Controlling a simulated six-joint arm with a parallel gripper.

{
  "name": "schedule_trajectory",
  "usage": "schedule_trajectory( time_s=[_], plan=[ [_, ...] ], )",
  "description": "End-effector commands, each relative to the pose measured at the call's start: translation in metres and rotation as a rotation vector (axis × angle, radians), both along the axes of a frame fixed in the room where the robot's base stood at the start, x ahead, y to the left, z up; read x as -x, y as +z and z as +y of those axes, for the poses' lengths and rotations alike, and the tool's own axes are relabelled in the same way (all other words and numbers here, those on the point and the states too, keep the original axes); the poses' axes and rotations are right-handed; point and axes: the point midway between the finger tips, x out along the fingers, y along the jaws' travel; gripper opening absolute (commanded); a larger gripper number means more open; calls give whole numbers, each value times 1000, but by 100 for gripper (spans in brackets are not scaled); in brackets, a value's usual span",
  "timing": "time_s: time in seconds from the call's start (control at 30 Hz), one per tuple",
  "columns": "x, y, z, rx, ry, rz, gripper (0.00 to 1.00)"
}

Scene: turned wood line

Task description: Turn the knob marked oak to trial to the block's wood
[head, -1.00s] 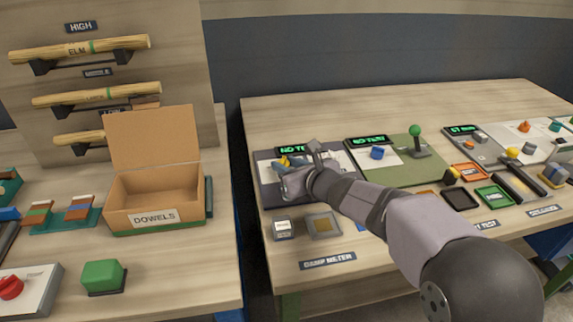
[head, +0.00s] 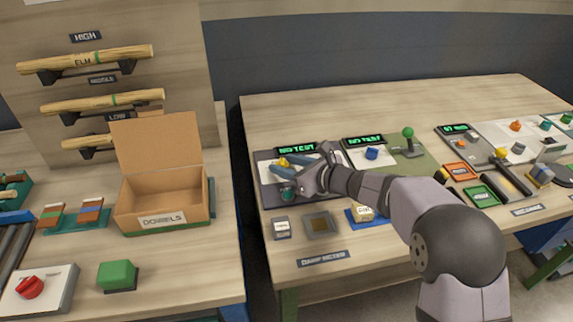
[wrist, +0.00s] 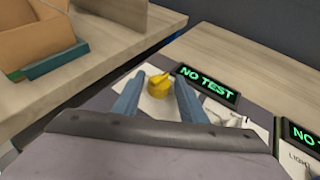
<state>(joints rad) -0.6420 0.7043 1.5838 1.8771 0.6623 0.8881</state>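A yellow knob (head: 284,162) with a pointer sits on the damp meter's pale panel, below a display (head: 297,149) reading NO TEST. In the wrist view the knob (wrist: 159,87) shows between my fingers, with space on both sides. My gripper (wrist: 161,78) is open and empty; in the head view my gripper (head: 284,178) is over the panel, close to the knob. A small pale block (head: 364,213) with dark lettering sits on a blue pad (head: 351,219) in front of the arm; its word is too small to read surely. The knob's markings are not legible.
A dark green round part (head: 287,194) is at the panel's front. A small labelled box (head: 281,228) and a framed square pad (head: 320,225) stand in front.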

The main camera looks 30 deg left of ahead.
Motion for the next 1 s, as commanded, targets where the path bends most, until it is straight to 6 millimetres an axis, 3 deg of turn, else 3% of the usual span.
schedule_trajectory(
  time_s=[0.47, 1.0],
  plan=[
    [1, 1, -6, 3, -1, 1, 46],
    [15, 25, -61, 1, -1, 0, 46]
  ],
)
